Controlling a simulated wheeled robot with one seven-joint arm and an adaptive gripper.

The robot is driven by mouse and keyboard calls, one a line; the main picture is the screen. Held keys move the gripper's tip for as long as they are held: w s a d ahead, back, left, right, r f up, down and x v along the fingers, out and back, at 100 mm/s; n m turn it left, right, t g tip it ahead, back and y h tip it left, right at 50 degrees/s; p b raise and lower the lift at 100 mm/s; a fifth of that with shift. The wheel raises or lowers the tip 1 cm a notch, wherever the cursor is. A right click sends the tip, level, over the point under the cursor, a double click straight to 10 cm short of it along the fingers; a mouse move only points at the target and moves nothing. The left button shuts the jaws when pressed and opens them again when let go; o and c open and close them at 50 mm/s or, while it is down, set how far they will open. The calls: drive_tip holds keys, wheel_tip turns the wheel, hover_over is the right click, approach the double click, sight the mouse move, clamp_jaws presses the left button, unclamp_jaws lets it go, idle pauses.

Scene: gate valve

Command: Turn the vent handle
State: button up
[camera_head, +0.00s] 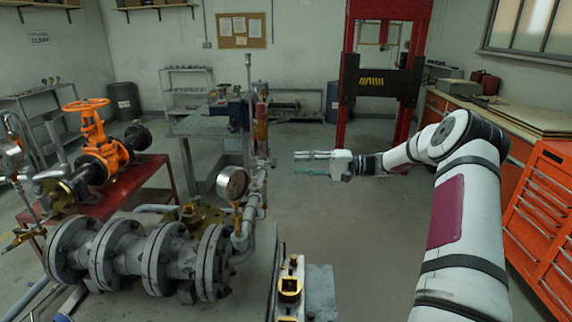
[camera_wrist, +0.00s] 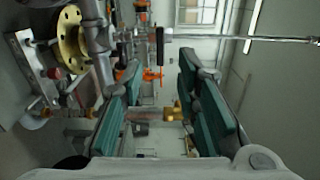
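My gripper (camera_head: 298,163) is in midair, right of the upright vent pipework (camera_head: 262,180), with a clear gap between them. Its fingers point left, toward the pipework. In the wrist view its two teal finger pads (camera_wrist: 158,115) stand wide apart with nothing gripped. A brass-coloured fitting (camera_wrist: 171,114) shows beyond, between the fingers. A long thin metal rod (camera_wrist: 250,38) runs across the upper right of the wrist view. I cannot tell for sure which small part is the vent handle.
A round pressure gauge (camera_head: 233,184) and large grey flanges (camera_head: 118,253) stand at left. An orange gate valve (camera_head: 100,140) sits on a red stand behind them. A red press frame (camera_head: 385,75) is at the back. An orange tool cabinet (camera_head: 545,225) is right. Floor below my gripper is clear.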

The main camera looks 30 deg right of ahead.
drive_tip(key=shift+v, duration=1.7)
